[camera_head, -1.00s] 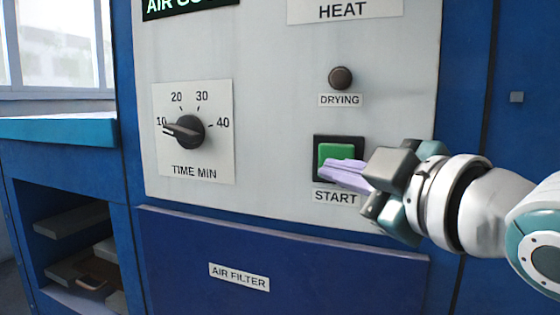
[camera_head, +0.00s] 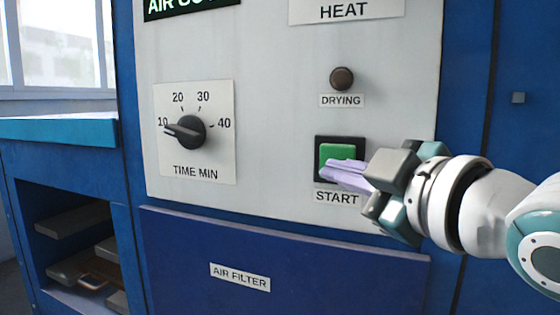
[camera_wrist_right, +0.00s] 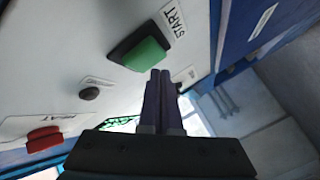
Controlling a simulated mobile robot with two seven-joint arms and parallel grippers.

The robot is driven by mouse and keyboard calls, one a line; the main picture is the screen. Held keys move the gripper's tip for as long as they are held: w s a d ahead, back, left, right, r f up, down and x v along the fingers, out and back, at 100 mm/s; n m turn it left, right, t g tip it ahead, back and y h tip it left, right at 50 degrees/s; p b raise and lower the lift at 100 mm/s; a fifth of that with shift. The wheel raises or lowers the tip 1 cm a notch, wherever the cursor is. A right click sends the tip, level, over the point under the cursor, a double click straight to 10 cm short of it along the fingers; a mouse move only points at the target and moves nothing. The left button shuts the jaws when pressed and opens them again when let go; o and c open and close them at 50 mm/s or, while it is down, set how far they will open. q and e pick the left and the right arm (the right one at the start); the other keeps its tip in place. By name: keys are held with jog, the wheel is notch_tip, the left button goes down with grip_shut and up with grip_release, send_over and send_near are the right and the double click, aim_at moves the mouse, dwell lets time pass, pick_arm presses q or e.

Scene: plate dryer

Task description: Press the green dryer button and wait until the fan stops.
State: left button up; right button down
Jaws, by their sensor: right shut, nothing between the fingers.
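The green START button (camera_head: 337,154) sits in a black square frame on the white panel; it also shows in the right wrist view (camera_wrist_right: 145,54). My right gripper (camera_head: 328,172) is shut and empty, its purple fingers together, with the tips over the lower edge of the button in the head view. In the right wrist view its fingers (camera_wrist_right: 161,75) reach close to the button; I cannot tell whether they touch it. The round DRYING lamp (camera_head: 341,78) above the button is dark brown and looks unlit. My left gripper is not in view.
A TIME MIN dial (camera_head: 189,131) on the left of the panel has its pointer near 10. A blue AIR FILTER cover (camera_head: 240,276) is below. A red button (camera_wrist_right: 44,138) shows in the right wrist view. A teal ledge (camera_head: 60,132) and open shelves are at the left.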

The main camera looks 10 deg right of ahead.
jog(key=shift+w+d, duration=0.2)
jog(key=shift+w, duration=0.1)
jog(key=shift+w+d, duration=0.25)
jog(key=shift+w, duration=0.15)
dwell(0.7)
jog(key=shift+s+a+p, duration=0.1)
jog(key=shift+s+p, duration=0.05)
jog(key=shift+p, duration=0.2)
jog(key=shift+s+a+p, duration=0.4)
jog(key=shift+s, duration=0.25)
jog(key=shift+s+a+p, duration=0.5)
jog(key=shift+s+a, duration=0.2)
jog(key=shift+s, duration=0.35)
jog(key=shift+s+a+p, duration=0.5)
jog(key=shift+s+a, duration=0.2)
jog(key=shift+s, duration=0.3)
